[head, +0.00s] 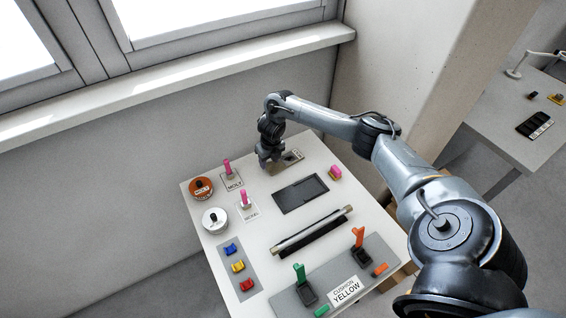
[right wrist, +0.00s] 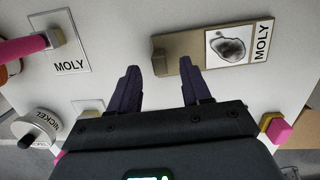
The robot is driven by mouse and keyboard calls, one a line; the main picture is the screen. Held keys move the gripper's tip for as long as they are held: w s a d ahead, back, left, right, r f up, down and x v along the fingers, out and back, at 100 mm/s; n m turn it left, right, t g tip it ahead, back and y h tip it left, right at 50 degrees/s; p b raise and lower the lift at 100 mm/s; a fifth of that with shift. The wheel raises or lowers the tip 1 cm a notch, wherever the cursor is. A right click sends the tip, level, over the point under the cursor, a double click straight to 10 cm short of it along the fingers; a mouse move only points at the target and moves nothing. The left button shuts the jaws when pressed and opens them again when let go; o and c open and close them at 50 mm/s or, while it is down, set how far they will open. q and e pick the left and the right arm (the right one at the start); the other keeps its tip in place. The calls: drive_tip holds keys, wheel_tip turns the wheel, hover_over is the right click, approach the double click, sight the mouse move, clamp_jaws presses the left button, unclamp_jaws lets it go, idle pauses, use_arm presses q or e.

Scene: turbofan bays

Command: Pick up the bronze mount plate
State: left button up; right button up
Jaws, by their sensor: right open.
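The bronze mount plate (head: 288,163) lies flat near the far edge of the white table, partly hidden by my right gripper (head: 266,163) in the head view. In the right wrist view the plate (right wrist: 182,45) is a long bronze strip. A raised tab (right wrist: 159,62) stands at its left end, and a MOLY label with a dark patch is at its right end. My right gripper (right wrist: 160,69) is open and empty, with its two dark fingers pointing at the tab end. The right finger overlaps the plate in the picture; contact cannot be told. My left gripper is not in view.
A dark tray (head: 300,194) and a pink-yellow block (head: 335,173) lie nearer.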

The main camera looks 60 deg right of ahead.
drive_tip(key=shift+w+f, duration=0.15)
drive_tip(key=shift+f, duration=0.7)
clamp_jaws()
drive_tip(key=shift+d+r, duration=0.1)
